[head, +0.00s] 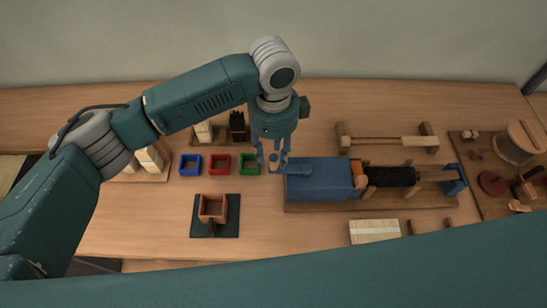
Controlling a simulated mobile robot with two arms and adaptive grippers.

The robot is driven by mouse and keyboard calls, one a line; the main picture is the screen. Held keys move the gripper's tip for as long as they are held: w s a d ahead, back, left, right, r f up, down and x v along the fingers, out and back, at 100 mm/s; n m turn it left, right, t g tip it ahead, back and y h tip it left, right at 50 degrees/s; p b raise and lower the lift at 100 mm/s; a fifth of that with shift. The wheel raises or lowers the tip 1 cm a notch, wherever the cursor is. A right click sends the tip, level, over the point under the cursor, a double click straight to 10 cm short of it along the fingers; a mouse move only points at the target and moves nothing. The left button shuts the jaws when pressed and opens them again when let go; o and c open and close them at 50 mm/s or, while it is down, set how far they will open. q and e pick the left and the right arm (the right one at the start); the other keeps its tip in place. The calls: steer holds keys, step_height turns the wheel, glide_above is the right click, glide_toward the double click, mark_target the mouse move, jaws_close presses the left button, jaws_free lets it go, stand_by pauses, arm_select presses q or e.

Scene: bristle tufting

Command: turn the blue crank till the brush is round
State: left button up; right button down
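A blue machine housing (325,182) sits on a wooden base at the table's centre right. A blue crank (299,169) shows at the housing's left end, partly hidden by my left gripper. A dark-bristled brush (391,176) lies horizontally to the right of the housing, beyond an orange-brown wooden piece (359,174). My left gripper (273,163) points down at the crank's left end. Its fingers stand apart, with a small brownish knob (273,157) visible between them; they do not look closed on it. My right gripper is not in view.
Blue (190,165), red (220,165) and green (249,165) bins stand left of the gripper. A wooden box on a dark mat (230,228) is in front. A pale block (374,231) lies before the machine. A wooden frame (387,140) lies behind it.

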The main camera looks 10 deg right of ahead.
arm_select(q)
step_height(320, 180, up, 8)
stand_by(0.7)
